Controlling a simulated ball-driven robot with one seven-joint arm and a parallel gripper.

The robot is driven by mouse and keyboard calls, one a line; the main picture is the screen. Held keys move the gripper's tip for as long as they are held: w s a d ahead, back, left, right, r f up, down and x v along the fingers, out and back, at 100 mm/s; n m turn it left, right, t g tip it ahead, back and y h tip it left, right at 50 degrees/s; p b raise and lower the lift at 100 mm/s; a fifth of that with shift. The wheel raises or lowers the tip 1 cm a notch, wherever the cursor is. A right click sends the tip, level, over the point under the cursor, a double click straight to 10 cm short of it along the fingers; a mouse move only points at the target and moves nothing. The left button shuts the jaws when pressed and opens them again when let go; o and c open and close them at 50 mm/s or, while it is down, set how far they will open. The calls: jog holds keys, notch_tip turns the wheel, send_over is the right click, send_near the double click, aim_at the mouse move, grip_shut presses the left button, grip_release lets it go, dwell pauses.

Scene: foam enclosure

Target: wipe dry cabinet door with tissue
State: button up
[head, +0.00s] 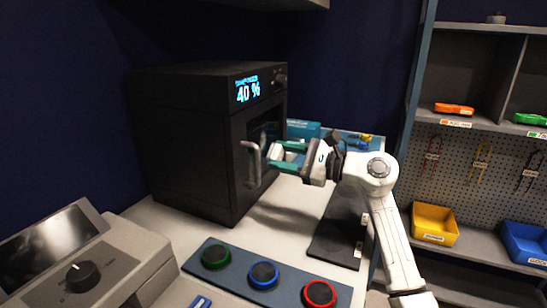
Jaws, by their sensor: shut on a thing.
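The dry cabinet (180,135) is a black box with a lit "40 %" display, standing on the light bench. Its door (244,160) faces right, looks closed, and has a grey handle (252,163) and a glass pane. My gripper (276,158) has green fingers and is shut on a white tissue (277,151). It holds the tissue at the door, just right of the handle. I cannot tell if the tissue touches the door; the fingers hide part of the pane.
A blue-grey strip with green, blue and red round pads (263,274) lies in front. A device with a knob (82,276) stands front left. A dark mat (340,236) lies below my arm. Shelves with a yellow bin (434,222) and a blue bin (524,241) stand right.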

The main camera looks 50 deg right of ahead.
jog(key=shift+s+d, duration=0.2)
jog(key=shift+s, duration=0.3)
jog(key=shift+b+v, duration=0.75)
jog(key=shift+v, duration=0.8)
